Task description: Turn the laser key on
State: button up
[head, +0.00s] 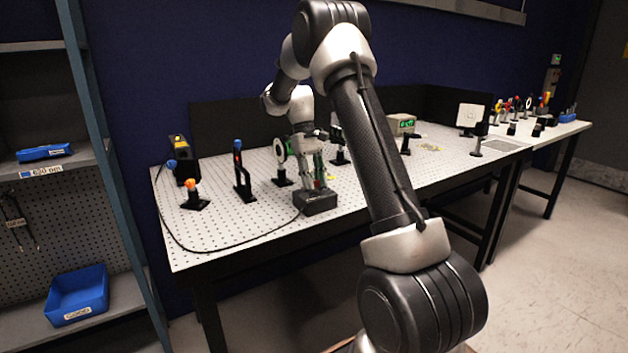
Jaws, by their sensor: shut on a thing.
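A small dark control box (316,203) stands near the front edge of the perforated optical table (262,228). A black cable runs from it in a loop to the left, toward the yellow-and-black laser unit (181,160). My gripper (318,186) points down at the top of the box, its fingers shut on the laser key there. The key itself is too small and too covered by the fingers to see, so I cannot tell which way it is turned.
Optics on posts stand close to my gripper: a ring mount (280,151) and a blue-topped post (238,172) to its left. An orange-topped post (193,195) is further left. A display box (401,125) stands behind right. The front table strip is mostly clear.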

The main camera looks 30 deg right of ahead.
jog(key=o, duration=1)
jog(key=shift+o, duration=0.2)
jog(key=v, duration=1.2)
